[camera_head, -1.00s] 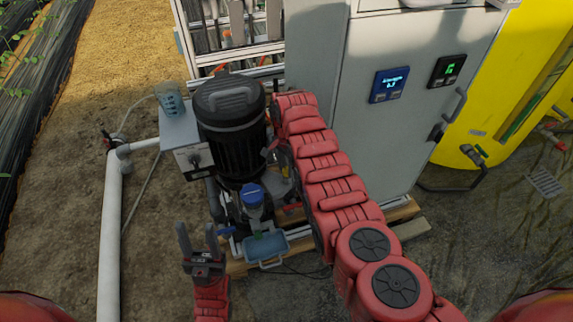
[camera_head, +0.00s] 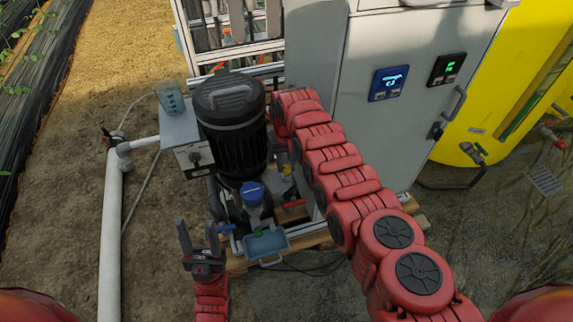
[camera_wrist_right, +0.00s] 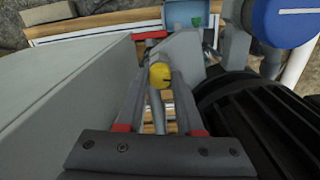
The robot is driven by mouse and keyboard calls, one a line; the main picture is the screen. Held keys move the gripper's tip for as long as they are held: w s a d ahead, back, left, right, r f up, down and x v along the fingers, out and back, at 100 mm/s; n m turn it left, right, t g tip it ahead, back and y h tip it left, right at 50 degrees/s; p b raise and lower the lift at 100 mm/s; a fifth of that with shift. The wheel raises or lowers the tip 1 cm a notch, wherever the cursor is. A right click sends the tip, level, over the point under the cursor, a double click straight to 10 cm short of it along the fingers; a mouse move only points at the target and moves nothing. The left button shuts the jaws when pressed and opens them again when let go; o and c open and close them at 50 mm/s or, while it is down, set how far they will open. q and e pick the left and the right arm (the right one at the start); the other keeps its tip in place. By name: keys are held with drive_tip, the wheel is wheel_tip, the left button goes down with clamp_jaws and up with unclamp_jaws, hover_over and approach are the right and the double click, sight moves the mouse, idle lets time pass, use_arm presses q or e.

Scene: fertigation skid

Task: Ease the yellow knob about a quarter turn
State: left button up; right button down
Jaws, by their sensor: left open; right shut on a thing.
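The yellow knob (camera_wrist_right: 160,75) is small and round with a dark mark on its face. In the right wrist view it sits between the fingertips of my right gripper (camera_wrist_right: 160,82), which is shut on it. My left gripper (camera_head: 197,234) is open and empty, low in the head view, in front of the pump and left of a blue tray.
The grey cabinet (camera_head: 375,140) stands close beside my right arm. The blue tray (camera_head: 265,244), a blue-capped part (camera_head: 253,194) and a red lever (camera_head: 293,203) are near the pump base. A white pipe (camera_head: 110,230) runs along the left; bare ground lies beyond it.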

sight(286, 167)
drive_tip(key=shift+n, duration=1)
drive_tip(key=c, duration=0.5)
unclamp_jaws()
drive_tip(key=shift+c, duration=0.2)
drive_tip(key=shift+r, duration=0.1)
drive_tip(key=shift+r, duration=0.35)
wheel_tip(286, 167, up, 3)
drive_tip(key=shift+w+p, duration=0.15)
drive_tip(key=shift+p, duration=0.6)
wheel_tip(286, 167, up, 14)
drive_tip(key=shift+f, duration=0.2)
